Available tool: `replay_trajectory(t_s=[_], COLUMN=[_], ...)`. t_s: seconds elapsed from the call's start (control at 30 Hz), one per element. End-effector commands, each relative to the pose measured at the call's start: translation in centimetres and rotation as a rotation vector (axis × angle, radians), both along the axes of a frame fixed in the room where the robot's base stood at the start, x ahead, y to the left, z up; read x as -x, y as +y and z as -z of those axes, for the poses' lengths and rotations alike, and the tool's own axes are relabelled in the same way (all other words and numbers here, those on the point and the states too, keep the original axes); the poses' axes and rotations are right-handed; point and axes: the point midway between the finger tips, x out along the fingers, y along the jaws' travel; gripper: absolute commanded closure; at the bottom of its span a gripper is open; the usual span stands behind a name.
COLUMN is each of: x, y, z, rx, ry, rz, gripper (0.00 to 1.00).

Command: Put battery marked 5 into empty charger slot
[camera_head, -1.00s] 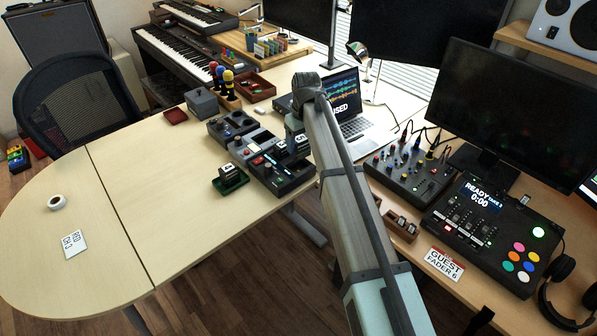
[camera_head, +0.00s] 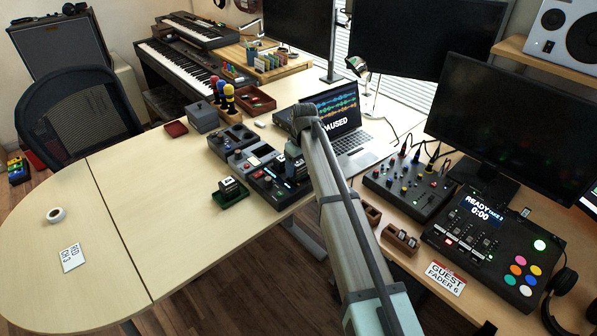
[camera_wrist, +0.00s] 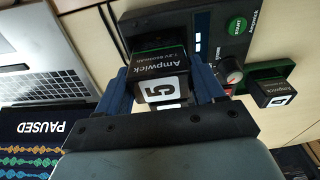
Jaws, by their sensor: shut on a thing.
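My gripper (camera_wrist: 162,78) is shut on the battery marked 5 (camera_wrist: 158,90), a black block with a white number label, held between blue fingers in the wrist view. In the head view my arm partly hides the gripper (camera_head: 293,150). The dark charger (camera_head: 268,187) stands beneath it on the table; in the wrist view its panel (camera_wrist: 205,22) lies just beyond the battery. The battery's far end is at or over the charger; I cannot tell whether it sits in a slot. Another battery (camera_head: 229,185) stands in a green tray (camera_head: 236,201) left of the charger.
A dark unit with knobs (camera_head: 232,138) and a grey box (camera_head: 202,116) stand behind the charger. The laptop (camera_head: 350,138) is to the right, showing PAUSED. The mixer (camera_head: 405,187) is further right.

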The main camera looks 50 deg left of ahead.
Motion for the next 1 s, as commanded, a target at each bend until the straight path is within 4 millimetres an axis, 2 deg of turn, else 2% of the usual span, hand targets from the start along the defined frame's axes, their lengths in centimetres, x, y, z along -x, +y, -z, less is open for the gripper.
replay_trajectory(t_s=[0.23,0.63,0.67,0.9,1.0], x=[0.0,0.0,0.0,0.0,0.0], y=[0.0,0.0,0.0,0.0,0.0], z=[2.8,3.2,3.2,3.1,3.1], rx=[0.000,0.000,0.001,0.000,0.000], ry=[0.000,0.000,0.000,0.000,0.000], rz=[0.000,0.000,0.000,0.000,0.000], gripper=[0.80,0.80,0.29,0.06,0.06])
